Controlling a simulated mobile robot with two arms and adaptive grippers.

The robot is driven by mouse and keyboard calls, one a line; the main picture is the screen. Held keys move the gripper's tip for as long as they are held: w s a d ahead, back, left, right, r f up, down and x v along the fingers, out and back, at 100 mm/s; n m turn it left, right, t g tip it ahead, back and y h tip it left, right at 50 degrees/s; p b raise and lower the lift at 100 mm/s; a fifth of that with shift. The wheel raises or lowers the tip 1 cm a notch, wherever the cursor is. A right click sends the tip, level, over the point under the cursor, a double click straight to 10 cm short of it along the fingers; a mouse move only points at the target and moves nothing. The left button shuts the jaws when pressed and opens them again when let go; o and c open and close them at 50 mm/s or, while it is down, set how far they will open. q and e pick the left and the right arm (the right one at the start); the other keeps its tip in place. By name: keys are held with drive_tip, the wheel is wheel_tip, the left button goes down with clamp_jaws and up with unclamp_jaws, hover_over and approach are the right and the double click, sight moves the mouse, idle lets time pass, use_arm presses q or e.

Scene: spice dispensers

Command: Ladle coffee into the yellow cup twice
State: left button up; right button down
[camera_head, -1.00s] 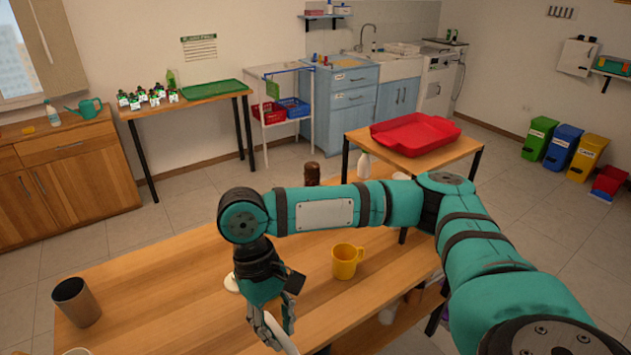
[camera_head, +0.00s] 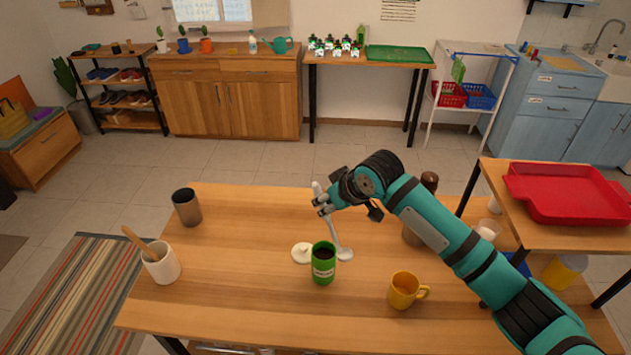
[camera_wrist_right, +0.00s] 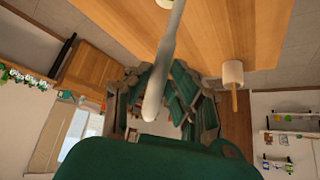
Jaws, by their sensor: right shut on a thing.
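My right gripper (camera_head: 322,200) is shut on the handle of a white ladle (camera_head: 333,232) above the table. The ladle hangs down, its bowl just right of the green coffee can (camera_head: 323,268); I cannot tell whether the bowl touches the table. The can is upright and open, with dark contents. The yellow cup (camera_head: 402,291) stands upright to the can's right, nearer the front edge. In the right wrist view the ladle handle (camera_wrist_right: 165,70) runs between the fingers. My left gripper is not in view.
A white lid (camera_head: 302,253) lies beside the can. A white cup (camera_head: 162,266) with a wooden utensil and a dark cup (camera_head: 187,208) stand at the left of the table (camera_head: 240,300). A brown bottle is partly behind my arm. A red tray (camera_head: 570,195) is at right.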

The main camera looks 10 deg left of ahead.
sight(315, 194)
drive_tip(key=shift+w+a+f+n+t+y+p, duration=0.2)
drive_tip(key=shift+w+a+y, duration=0.2)
drive_tip(key=shift+w+a, duration=0.15)
drive_tip(key=shift+w+a+f+n+t+y+p, duration=0.1)
drive_tip(key=shift+w+a+n+t+y+p, duration=0.1)
drive_tip(key=shift+w+a+y, duration=0.3)
drive_tip(key=shift+w+a+f+n+t+y+p, duration=0.1)
drive_tip(key=shift+w+a+f+t+y+p, duration=0.15)
drive_tip(key=shift+w+a, duration=0.35)
drive_tip(key=shift+d+r, duration=0.1)
